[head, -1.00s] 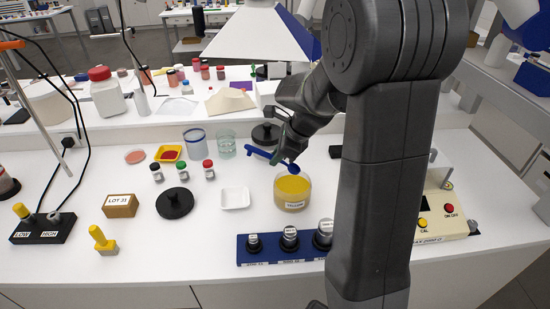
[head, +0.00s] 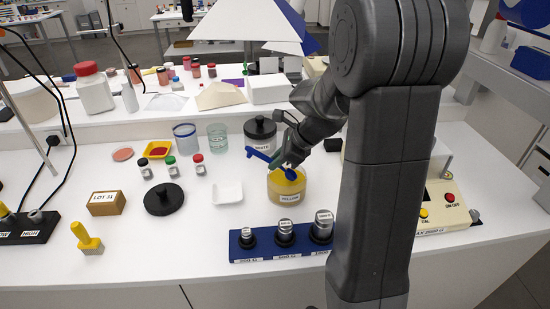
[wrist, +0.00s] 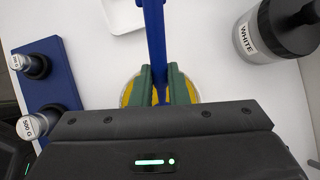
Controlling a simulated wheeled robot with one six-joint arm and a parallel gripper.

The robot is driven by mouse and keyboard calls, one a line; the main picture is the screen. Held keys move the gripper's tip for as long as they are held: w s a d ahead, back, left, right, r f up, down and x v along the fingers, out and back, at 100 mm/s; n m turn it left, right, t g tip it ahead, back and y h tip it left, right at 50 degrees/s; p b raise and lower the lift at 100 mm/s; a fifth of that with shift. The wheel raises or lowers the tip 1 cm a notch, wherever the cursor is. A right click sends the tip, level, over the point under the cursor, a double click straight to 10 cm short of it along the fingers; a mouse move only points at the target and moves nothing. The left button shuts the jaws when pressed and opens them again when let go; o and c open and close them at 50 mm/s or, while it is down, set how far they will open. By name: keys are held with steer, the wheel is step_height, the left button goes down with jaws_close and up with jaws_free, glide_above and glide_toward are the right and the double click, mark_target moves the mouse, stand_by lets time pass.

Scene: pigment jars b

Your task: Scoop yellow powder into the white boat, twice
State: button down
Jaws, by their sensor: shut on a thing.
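My gripper (head: 285,160) is shut on a blue scoop (head: 258,155), which is tilted over the yellow jar. The scoop's blue bowl end shows at the jar's mouth in the head view; I cannot tell if it touches the powder. The open jar of yellow powder (head: 287,190), labelled YELLOW, stands below my gripper. The wrist view shows the green fingers (wrist: 162,85) around the blue scoop (wrist: 155,40), with the yellow jar (wrist: 128,95) mostly hidden under them. The white boat (head: 228,193) sits left of the jar and looks empty. Its edge shows in the wrist view (wrist: 124,16).
A jar labelled WHITE (head: 260,134) stands just behind my gripper. A blue block with weights (head: 275,253) lies in front of the yellow jar. A black lid (head: 164,200) lies left of the boat. A balance (head: 447,205) stands at right.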

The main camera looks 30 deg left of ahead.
mark_target(281, 168)
step_height(281, 168, down, 2)
steer(key=shift+w+d+b, duration=0.1)
steer(key=shift+d+b, duration=0.05)
steer(key=shift+b, duration=0.3)
steer(key=shift+w+d+f, duration=0.2)
steer(key=shift+d+f, duration=0.15)
steer(key=shift+f, duration=0.1)
stand_by(0.4)
steer(key=shift+w+d+r+p, duration=0.1)
steer(key=shift+d+r+p, duration=0.05)
steer(key=shift+r+p, duration=0.2)
steer(key=shift+s+a+r+p, duration=0.15)
steer(key=shift+a+r+p, duration=0.05)
steer(key=shift+r+p, duration=1.1)
steer(key=shift+s+a+r+p, duration=0.1)
steer(key=shift+a+r+p, duration=0.1)
steer(key=shift+r+p, duration=1.1)
steer(key=shift+s+a+r+p, duration=0.1)
steer(key=shift+r+p, duration=0.2)
steer(key=shift+p, duration=0.25)
steer(key=shift+s+a+r+t+h+p, duration=0.15)
steer(key=shift+a+r+t+h+p, duration=0.25)
steer(key=shift+p, duration=0.65)
steer(key=shift+s+a+r+t+h, duration=0.45)
steer(key=shift+a+r+h, duration=0.15)
steer(key=shift+h, duration=0.3)
